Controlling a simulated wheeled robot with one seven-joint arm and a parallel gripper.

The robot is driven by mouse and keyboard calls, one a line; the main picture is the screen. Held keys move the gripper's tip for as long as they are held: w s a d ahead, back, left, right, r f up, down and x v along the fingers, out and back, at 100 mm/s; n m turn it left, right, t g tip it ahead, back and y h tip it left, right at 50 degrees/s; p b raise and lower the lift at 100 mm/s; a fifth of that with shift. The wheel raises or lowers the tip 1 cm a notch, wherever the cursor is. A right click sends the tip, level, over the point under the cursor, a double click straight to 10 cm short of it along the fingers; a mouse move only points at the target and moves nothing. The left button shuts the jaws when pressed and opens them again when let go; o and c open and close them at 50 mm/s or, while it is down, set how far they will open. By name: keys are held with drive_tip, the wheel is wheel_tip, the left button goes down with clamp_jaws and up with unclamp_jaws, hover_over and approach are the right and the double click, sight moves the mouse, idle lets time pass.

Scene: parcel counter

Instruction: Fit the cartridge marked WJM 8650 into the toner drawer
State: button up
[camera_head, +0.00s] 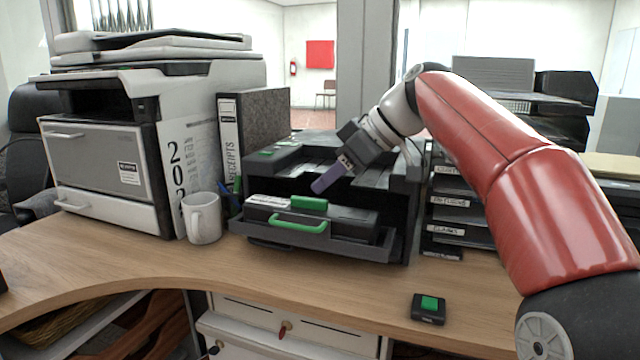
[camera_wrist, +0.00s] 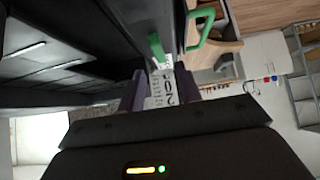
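The dark toner drawer (camera_head: 370,247) stands pulled out at the front of the low black printer, with a green handle (camera_head: 299,224). A dark cartridge (camera_head: 345,220) with a pale label and a green grip (camera_head: 309,203) lies in the drawer; its label is too small to read and I cannot tell whether it is fully seated. My gripper (camera_head: 321,185) hangs just above the green grip, apart from it. In the wrist view my gripper (camera_wrist: 168,80) is open and empty, the green grip (camera_wrist: 157,47) beyond its purple fingers and the handle (camera_wrist: 201,28) to the right.
A white mug (camera_head: 201,218) and a large grey copier (camera_head: 110,150) stand left of the drawer. Labelled trays (camera_head: 455,210) stand to the right. A small black box with a green button (camera_head: 429,308) lies near the counter edge. The counter in front is mostly clear.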

drive_tip(key=p+v, duration=0.1)
drive_tip(key=v, duration=0.8)
drive_tip(key=s+d+f+m+t+h, duration=0.1)
drive_tip(key=s+f+m, duration=0.3)
drive_tip(key=s+f, duration=0.4)
drive_tip(key=s+d+f+m+h, duration=0.4)
drive_tip(key=s+f, duration=0.4)
drive_tip(key=f, duration=0.4)
drive_tip(key=s+d+f+m+t+h, duration=0.1)
drive_tip(key=s+d+f+m+h, duration=0.1)
drive_tip(key=s+f+m, duration=0.4)
wheel_tip(320, 180, down, 4)
drive_tip(key=shift+s+d+t+h, duration=0.35)
drive_tip(key=shift+s+h, duration=0.35)
drive_tip(key=shift+s, duration=0.25)
